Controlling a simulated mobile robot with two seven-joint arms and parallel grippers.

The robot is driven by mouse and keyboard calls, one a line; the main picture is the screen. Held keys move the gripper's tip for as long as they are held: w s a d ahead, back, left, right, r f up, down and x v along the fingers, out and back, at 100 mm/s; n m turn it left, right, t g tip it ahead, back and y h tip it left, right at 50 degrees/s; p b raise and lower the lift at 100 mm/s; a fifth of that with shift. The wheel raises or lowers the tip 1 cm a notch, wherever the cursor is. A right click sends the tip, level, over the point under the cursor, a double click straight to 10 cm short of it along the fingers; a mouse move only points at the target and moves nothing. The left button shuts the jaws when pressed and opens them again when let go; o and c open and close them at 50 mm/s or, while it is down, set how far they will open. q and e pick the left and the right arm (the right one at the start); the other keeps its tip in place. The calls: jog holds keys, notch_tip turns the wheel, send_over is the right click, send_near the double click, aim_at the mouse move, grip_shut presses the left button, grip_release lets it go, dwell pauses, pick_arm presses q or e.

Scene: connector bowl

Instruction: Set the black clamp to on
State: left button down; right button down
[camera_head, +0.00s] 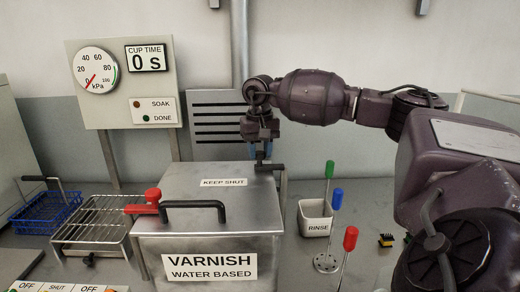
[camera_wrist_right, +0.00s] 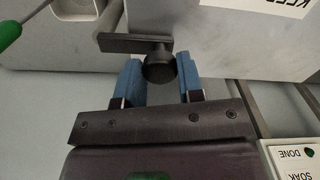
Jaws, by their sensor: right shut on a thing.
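The black clamp (camera_head: 270,167) sits at the back right edge of the steel varnish tank (camera_head: 208,246). In the head view its short bar points right, past the lid's edge. My right gripper (camera_head: 262,152) comes down on it from above and behind. In the right wrist view its two blue fingers (camera_wrist_right: 160,78) are closed on the round post of the black clamp (camera_wrist_right: 160,62), one on each side. The clamp's flat bar (camera_wrist_right: 133,43) sticks out to the left there. The red clamp (camera_head: 145,205) is at the tank's left edge. My left gripper is not in view.
The lid (camera_head: 200,181) is closed, with a black handle (camera_head: 195,205). A wire rack (camera_head: 97,225) and blue basket (camera_head: 45,212) stand left. A white rinse cup (camera_head: 315,217) and colored-handled tools stand right. A gauge panel (camera_head: 125,83) rises behind.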

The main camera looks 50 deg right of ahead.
aim_at(260, 153)
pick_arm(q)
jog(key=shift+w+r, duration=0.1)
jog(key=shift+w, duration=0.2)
pick_arm(e)
jog(key=c, duration=0.8)
grip_release()
jog(key=shift+s+a, duration=0.1)
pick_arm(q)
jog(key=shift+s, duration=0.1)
pick_arm(e)
jog(key=shift+o, duration=0.2)
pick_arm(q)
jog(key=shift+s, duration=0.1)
pick_arm(e)
jog(key=shift+r, duration=0.55)
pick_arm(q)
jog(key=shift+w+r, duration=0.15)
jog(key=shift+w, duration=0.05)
pick_arm(e)
notch_tip(260, 153, up, 10)
jog(key=shift+f, duration=0.1)
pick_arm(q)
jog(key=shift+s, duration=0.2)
